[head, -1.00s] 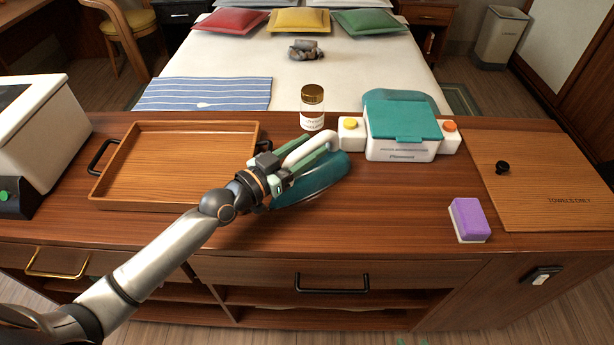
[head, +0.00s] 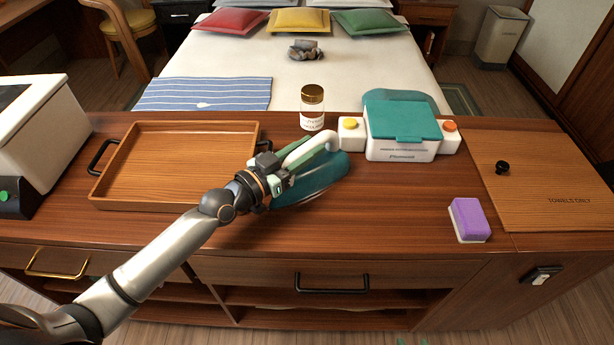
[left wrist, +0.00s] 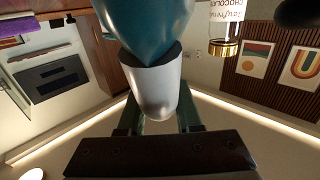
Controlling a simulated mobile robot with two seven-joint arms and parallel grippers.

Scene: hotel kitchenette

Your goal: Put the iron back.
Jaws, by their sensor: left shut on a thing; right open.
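The iron has a teal body (head: 312,183) and a white handle (head: 306,149). It is at the middle of the wooden counter, right of the tray. My left gripper (head: 285,172) is shut on the handle. The left wrist view shows the white handle (left wrist: 155,92) between my fingers, with the teal body (left wrist: 145,25) beyond it. I cannot tell whether the iron touches the counter. My right gripper is not in view.
A wooden tray (head: 181,203) lies left of the iron. A jar (head: 312,108) and a teal-lidded white appliance (head: 400,150) stand behind it. A purple-and-white sponge (head: 469,219) and a towels-only board (head: 540,200) are at right. The counter between iron and sponge is clear.

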